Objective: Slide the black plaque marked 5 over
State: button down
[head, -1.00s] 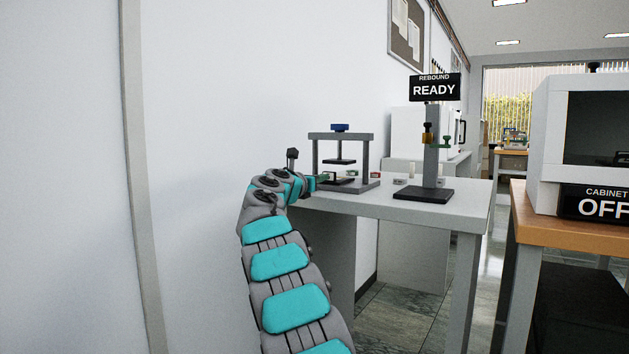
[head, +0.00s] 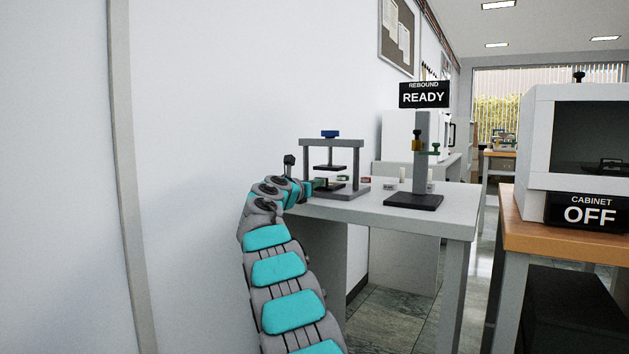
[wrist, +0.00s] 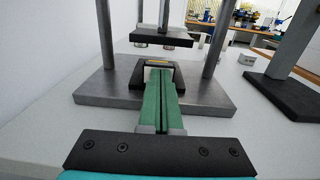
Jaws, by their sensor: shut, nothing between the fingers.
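A small press (head: 363,172) with a grey frame stands at the left end of the pale table, with a blue piece on its top. Its grey base plate (wrist: 95,93) fills the middle of the wrist view. On the plate is a low black piece (wrist: 137,76) with a pale face and a yellowish mark on top. I cannot read a 5 on it. My gripper (wrist: 160,73) is shut and empty, its green fingers pointing at this piece, tips against or very near its pale front. The fingers hide part of it. In the head view my gripper (head: 312,187) reaches the press from the left.
The press's dark upper plate (wrist: 165,38) hangs above the piece between the posts. A stand (head: 421,160) with a REBOUND READY sign (head: 424,95) stands to the right. Small blocks lie between. A white cabinet (head: 534,140) marked OFF sits on a wooden bench. A wall is at left.

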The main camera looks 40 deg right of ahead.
jog(key=shift+w+d+r+p, duration=0.15)
jog(key=shift+w+d+p, duration=0.1)
jog(key=shift+d+p, duration=0.4)
jog(key=shift+a, duration=0.1)
jog(key=b+v, duration=0.1)
jog(key=v, duration=1.2)
jog(key=shift+s+a, duration=0.2)
jog(key=shift+a, duration=0.2)
jog(key=shift+f, duration=0.2)
